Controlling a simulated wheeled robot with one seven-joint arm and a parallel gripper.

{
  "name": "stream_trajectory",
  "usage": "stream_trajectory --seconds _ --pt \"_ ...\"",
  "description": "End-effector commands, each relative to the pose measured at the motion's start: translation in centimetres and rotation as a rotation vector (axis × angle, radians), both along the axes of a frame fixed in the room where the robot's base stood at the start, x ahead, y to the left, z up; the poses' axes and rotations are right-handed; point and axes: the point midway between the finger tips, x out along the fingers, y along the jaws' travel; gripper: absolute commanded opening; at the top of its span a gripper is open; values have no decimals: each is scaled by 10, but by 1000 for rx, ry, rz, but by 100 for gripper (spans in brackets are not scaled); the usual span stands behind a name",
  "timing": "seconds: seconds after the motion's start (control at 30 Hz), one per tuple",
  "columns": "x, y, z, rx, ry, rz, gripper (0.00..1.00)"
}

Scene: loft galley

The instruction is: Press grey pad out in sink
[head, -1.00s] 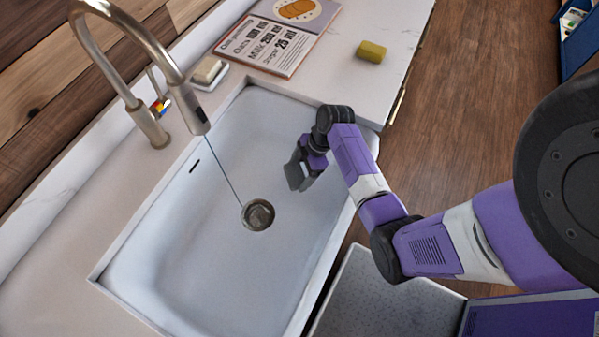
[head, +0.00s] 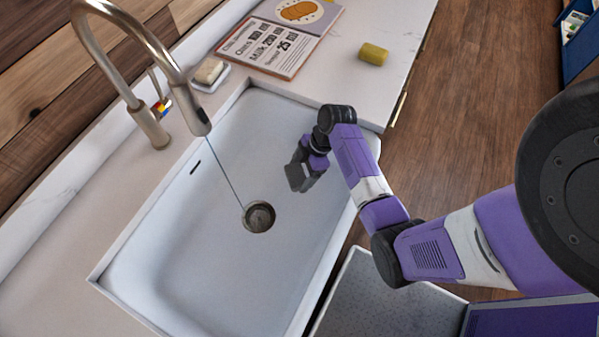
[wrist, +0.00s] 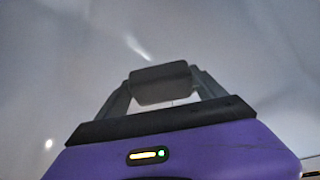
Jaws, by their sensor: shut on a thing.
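The grey pad (head: 297,177) is held in my gripper (head: 302,164) above the right part of the white sink (head: 150,260). In the wrist view the pad (wrist: 161,84) sits between the two fingers of my gripper (wrist: 163,92), which are shut on it. The pad is apart from the drain (head: 259,216), to its upper right. I cannot tell whether it touches the sink wall. A thin stream of water runs from the tap (head: 200,122) down to the drain.
A yellow sponge (head: 373,54) and an open recipe book (head: 272,45) lie on the counter behind the sink. A soap dish (head: 209,75) stands near the tap. The left part of the basin is clear.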

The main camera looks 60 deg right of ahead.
Motion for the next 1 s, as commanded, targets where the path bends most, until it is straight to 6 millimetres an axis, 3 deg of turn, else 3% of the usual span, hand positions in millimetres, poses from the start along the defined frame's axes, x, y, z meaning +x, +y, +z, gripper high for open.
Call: stream_trajectory --seconds 0.7,1.0 --pt "0 0 -74 -6 2 0 47" --pt "0 0 -81 -6 2 0 47"
